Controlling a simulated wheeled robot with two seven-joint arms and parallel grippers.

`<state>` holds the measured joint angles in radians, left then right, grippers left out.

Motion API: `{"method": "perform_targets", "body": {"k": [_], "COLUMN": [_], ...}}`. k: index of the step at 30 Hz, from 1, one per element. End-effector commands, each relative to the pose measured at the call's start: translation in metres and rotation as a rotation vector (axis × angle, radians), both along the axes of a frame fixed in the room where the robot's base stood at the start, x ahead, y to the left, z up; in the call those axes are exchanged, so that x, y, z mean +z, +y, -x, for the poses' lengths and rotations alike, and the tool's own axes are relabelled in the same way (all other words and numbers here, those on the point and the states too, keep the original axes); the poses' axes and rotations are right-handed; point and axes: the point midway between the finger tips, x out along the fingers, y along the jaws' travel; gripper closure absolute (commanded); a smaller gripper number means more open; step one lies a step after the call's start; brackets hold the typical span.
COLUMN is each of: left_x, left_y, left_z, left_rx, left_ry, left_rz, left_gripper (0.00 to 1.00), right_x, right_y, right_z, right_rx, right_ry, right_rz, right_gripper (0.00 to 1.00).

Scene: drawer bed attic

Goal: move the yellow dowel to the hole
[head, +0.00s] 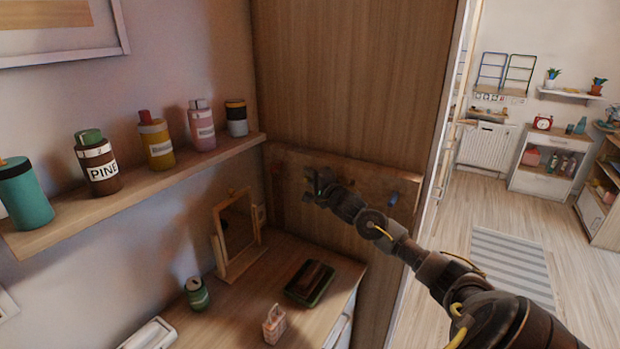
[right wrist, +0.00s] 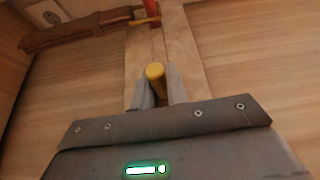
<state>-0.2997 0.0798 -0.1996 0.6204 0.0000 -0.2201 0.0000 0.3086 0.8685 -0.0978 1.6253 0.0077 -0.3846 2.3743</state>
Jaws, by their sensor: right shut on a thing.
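My right gripper (head: 316,190) reaches to the wooden rail board (head: 350,172) on the side panel above the desk. In the right wrist view its two fingers (right wrist: 158,90) are shut on the yellow dowel (right wrist: 155,73), whose rounded end shows between the fingertips. The dowel points toward a pale wooden strip (right wrist: 185,60). I cannot tell whether the dowel touches the strip. No hole can be made out; the gripper and dowel may cover it. In the head view the dowel cannot be made out. My left gripper is not in view.
A blue peg (head: 393,198) is on the board's right. In the wrist view a red upright piece with a thin yellow bar (right wrist: 146,20) and a dark brown wooden piece (right wrist: 75,31) lie beyond the dowel.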

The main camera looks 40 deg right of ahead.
Motion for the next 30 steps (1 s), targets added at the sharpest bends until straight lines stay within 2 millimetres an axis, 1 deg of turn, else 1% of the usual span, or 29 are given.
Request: {"method": "perform_targets", "body": {"k": [1,2,8,30], "left_x": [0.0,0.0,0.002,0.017], "left_y": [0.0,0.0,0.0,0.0], "left_z": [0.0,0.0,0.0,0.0], "left_rx": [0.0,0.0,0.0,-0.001], "left_ry": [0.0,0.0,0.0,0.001], "left_rz": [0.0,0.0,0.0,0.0], "left_gripper": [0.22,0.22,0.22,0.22], "right_x": [0.0,0.0,0.0,0.001], "right_y": [0.0,0.0,0.002,0.025], "right_z": [0.0,0.0,0.001,0.007], "right_rx": [0.0,0.0,0.001,0.0], "right_ry": [0.001,0.001,0.001,0.0], "right_rz": [0.0,0.0,-0.001,-0.002], "right_gripper": [0.97,1.0,1.0,1.0]}}
